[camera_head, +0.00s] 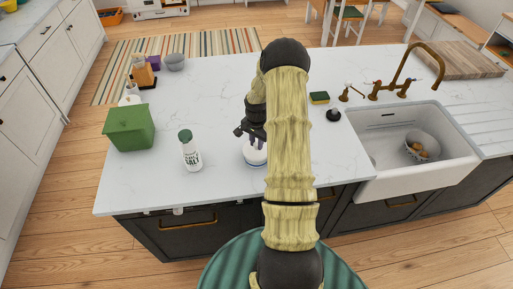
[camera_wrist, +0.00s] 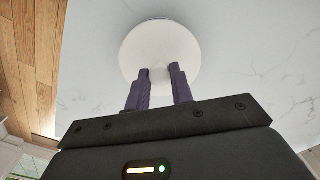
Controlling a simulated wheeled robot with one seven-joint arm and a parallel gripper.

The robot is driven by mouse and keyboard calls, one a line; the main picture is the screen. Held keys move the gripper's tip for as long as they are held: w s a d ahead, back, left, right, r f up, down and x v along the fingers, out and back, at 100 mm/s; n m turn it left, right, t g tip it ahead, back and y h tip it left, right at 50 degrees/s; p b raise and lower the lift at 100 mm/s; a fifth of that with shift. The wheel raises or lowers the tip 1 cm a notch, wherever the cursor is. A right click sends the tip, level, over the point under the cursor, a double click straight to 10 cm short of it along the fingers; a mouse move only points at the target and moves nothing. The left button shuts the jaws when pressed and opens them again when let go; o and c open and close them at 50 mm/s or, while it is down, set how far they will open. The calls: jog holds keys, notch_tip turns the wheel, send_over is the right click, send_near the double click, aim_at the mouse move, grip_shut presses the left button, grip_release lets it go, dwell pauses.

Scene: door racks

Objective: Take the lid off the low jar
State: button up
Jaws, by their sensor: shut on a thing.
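The low jar (camera_head: 253,164) stands on the white counter near its front edge, partly hidden behind my arm in the head view. Its round white lid (camera_wrist: 160,42) fills the upper middle of the wrist view, seen from above. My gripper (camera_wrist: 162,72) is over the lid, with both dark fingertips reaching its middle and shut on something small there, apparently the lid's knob. The knob itself is mostly hidden between the fingers. In the head view my gripper (camera_head: 255,143) is right above the jar. I cannot tell whether the lid is raised off the jar.
A white salt shaker (camera_head: 190,155) with a green cap and a green box (camera_head: 129,127) stand to the left. A sponge (camera_head: 319,98) and the sink (camera_head: 420,150) are to the right. The counter behind the jar is clear.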

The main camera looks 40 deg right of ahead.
aim_at(256, 143)
jog(key=shift+r, duration=0.1)
notch_tip(256, 143, up, 10)
jog(key=b, duration=0.4)
jog(key=shift+w+f, duration=0.1)
jog(key=shift+f, duration=0.1)
dwell(0.5)
